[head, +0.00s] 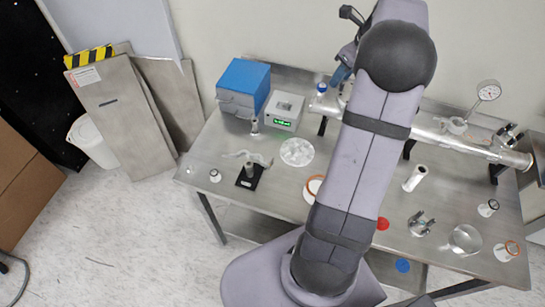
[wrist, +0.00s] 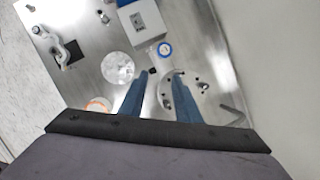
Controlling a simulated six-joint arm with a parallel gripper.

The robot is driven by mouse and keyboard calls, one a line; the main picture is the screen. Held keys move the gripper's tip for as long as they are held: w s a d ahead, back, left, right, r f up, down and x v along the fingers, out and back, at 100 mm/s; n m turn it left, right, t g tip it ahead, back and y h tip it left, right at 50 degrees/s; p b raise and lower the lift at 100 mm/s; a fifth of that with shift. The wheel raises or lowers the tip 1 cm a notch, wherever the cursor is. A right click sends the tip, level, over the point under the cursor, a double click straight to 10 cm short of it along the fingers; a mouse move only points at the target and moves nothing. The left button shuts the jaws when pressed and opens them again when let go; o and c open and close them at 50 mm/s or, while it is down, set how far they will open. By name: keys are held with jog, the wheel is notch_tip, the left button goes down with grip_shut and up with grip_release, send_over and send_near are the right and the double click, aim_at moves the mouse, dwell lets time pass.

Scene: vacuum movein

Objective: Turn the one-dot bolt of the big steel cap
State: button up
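A long steel tube (head: 425,128) lies across the back of the table. Its left end carries a blue-rimmed round port (head: 321,88), which also shows in the wrist view (wrist: 165,49). My gripper (head: 341,75) is over that end. In the wrist view its two blue fingers (wrist: 161,76) stand apart, one on each side of a steel fitting (wrist: 165,90) with small dark bolts. The fingers look empty; contact with a bolt cannot be told. Dot marks are too small to read, so I cannot pick out the one-dot bolt or confirm the big steel cap.
A blue box (head: 243,82) and a grey device with a green display (head: 284,111) stand left of the tube end. A dial gauge (head: 488,91) rises at the right. A clear disc (head: 297,152) and several small fittings lie on the table (head: 225,160). The wall is close behind.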

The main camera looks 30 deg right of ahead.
jog(key=s+a+f+n+g+b, duration=0.1)
jog(key=s+a+f+n+b, duration=0.1)
jog(key=a+n, duration=0.5)
jog(key=s+a+f+n+g+b, duration=0.1)
jog(key=s+a+f+n+b, duration=0.1)
jog(key=s+a+f+n, duration=0.2)
jog(key=s+a+f+n+g+b, duration=0.1)
jog(key=a+f+n, duration=0.4)
jog(key=a+n, duration=0.6)
jog(key=shift+s+a+f+b, duration=0.4)
jog(key=shift+s+a, duration=0.55)
jog(key=shift+a, duration=1.05)
